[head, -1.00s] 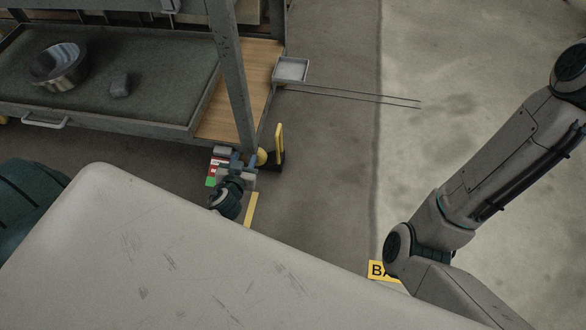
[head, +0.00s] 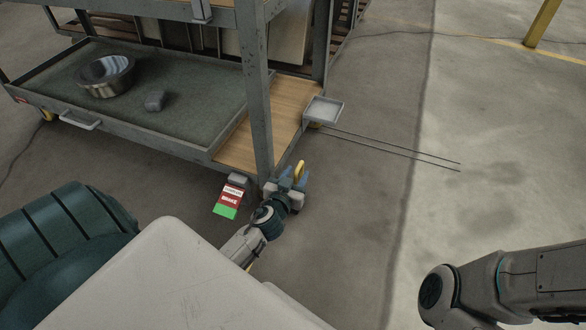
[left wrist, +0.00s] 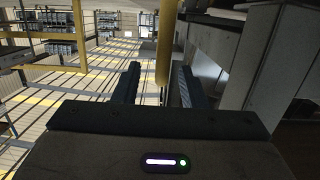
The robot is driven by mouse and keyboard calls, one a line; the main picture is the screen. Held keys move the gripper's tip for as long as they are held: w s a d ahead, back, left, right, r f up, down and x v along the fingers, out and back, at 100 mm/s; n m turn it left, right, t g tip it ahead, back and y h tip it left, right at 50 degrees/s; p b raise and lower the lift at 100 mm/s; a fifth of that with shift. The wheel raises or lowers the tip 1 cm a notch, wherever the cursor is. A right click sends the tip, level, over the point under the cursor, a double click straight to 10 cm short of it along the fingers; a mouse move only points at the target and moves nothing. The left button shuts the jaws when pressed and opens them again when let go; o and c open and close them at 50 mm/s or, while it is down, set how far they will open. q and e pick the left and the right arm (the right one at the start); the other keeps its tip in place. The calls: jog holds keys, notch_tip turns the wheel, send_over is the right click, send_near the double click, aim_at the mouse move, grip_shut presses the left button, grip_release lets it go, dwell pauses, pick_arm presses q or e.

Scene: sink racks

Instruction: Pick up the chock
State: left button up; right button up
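The chock's yellow upright handle (head: 299,171) shows beside the foot of the rack's near corner post. Its base is hidden behind my left gripper in the head view. My left gripper (head: 291,182) is at the handle. In the left wrist view the yellow handle (left wrist: 162,45) stands between the two dark fingers of my left gripper (left wrist: 158,70). The fingers are apart, with a gap on the left side of the handle; the handle lies nearer the right finger. My right gripper is out of the head view; only part of that arm shows at lower right.
A red, white and green tag (head: 229,198) hangs by the post. A small tray (head: 324,110) juts out. Floor to the right is clear.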

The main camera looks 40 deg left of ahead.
pick_arm(q)
jog(key=x, duration=0.5)
jog(key=shift+w+a+r+b, duration=0.15)
jog(key=shift+r+b, duration=0.15)
jog(key=shift+r, duration=0.05)
jog(key=shift+c, duration=0.2)
grip_shut()
dwell(0.8)
jog(key=shift+r, duration=0.1)
